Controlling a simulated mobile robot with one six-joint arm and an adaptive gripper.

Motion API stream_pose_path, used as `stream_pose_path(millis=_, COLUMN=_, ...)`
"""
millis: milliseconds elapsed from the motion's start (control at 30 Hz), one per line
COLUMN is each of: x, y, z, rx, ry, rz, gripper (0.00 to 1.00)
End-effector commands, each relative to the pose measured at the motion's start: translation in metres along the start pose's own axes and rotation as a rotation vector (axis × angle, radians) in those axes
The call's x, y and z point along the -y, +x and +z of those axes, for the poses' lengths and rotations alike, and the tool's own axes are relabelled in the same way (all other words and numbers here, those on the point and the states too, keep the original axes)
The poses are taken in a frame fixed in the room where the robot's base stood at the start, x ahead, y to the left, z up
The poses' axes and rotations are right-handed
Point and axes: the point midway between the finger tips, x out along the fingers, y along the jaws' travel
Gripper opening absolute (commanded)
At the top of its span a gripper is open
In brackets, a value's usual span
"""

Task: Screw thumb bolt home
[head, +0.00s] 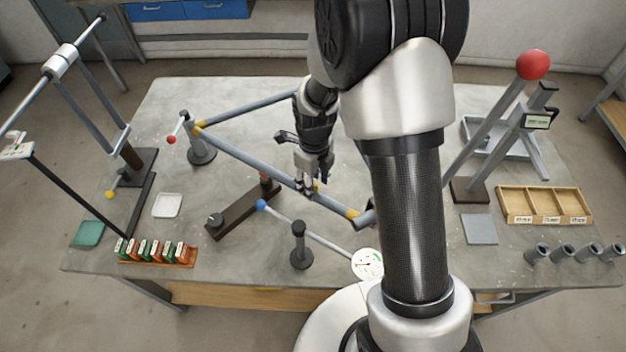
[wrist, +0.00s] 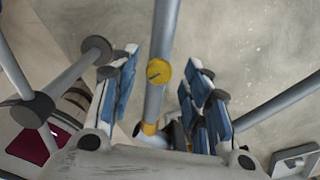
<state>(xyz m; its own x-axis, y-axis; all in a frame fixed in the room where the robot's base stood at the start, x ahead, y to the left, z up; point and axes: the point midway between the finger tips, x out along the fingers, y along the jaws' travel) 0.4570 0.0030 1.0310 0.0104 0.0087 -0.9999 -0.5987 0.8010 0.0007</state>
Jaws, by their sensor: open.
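The thumb bolt shows in the wrist view as a round yellow head (wrist: 158,72) with a dark slot line, on the grey tube (wrist: 168,25) of the frame. My gripper (wrist: 161,78) is open, with blue-padded fingers on either side of that tube and the bolt head between them, apart from both. In the head view my gripper (head: 309,187) points down over the front tube (head: 250,165) of the triangular frame. The bolt is mostly hidden by the fingers there. How deep its thread sits cannot be seen.
A dial gauge (head: 367,264) on a blue-knobbed rod stands in front of the frame. A red-balled lever (head: 532,65) and a wooden three-part tray (head: 544,205) are at the right. Several coloured boxes (head: 155,252) sit front left. Bare tabletop lies behind the frame.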

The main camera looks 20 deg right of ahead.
Motion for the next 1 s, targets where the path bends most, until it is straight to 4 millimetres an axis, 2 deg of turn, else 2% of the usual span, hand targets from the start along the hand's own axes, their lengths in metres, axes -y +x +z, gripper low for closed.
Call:
stream_pose_path(millis=267, x=0.0, y=-0.001, z=-0.001, rx=-0.001, ry=0.0, rz=0.001, gripper=0.44)
stream_pose_path(millis=367, x=0.0, y=-0.008, z=0.0, rx=0.001, ry=0.0, rz=-0.001, gripper=0.44)
stream_pose_path(millis=467, x=0.001, y=-0.024, z=0.001, rx=0.003, ry=0.0, rz=-0.003, gripper=0.44)
stream_pose_path(millis=800, x=0.001, y=-0.094, z=0.001, rx=0.003, ry=0.0, rz=-0.002, gripper=0.44)
stream_pose_path(millis=1000, x=0.0, y=-0.116, z=0.0, rx=0.001, ry=0.0, rz=-0.001, gripper=0.44)
